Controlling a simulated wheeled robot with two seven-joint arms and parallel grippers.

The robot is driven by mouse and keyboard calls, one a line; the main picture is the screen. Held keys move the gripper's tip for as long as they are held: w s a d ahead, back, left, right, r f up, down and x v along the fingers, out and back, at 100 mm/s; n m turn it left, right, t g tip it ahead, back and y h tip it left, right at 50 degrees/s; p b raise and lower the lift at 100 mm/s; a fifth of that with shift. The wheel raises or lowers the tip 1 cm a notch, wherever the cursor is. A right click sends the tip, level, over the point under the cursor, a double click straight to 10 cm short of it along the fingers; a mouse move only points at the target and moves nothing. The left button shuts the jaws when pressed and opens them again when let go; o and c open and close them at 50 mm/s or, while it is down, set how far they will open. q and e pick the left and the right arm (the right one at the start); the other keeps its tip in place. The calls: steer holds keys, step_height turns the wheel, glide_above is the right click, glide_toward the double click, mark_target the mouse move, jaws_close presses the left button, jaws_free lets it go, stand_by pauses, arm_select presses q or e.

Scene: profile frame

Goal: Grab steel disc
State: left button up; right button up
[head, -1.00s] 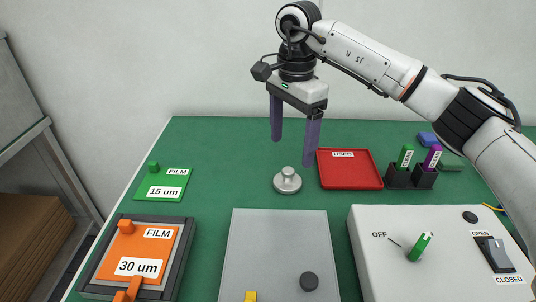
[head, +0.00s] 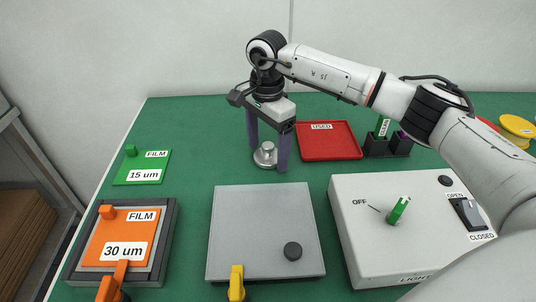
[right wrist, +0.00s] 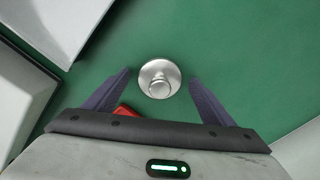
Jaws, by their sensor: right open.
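The steel disc (head: 265,155) is a round silver plate with a knob on top, lying on the green table top. It also shows in the right wrist view (right wrist: 159,79). My right gripper (head: 267,157) is open and low over the table, with one purple finger on each side of the disc. In the right wrist view the disc lies just ahead of the gap between the fingertips (right wrist: 160,76). My left gripper is not in view.
A red tray marked USED (head: 330,153) lies right of the disc. A grey plate (head: 265,225) with a black knob lies in front. A light box (head: 360,255) with a green-handled switch stands front right. Film frames, orange (head: 105,240) and green (head: 128,177), lie at left.

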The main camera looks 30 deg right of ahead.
mark_target(267, 145)
steer(key=shift+r, duration=0.1)
steer(key=c, duration=1.5)
steer(key=shift+o, duration=0.2)
step_height(267, 145, up, 10)
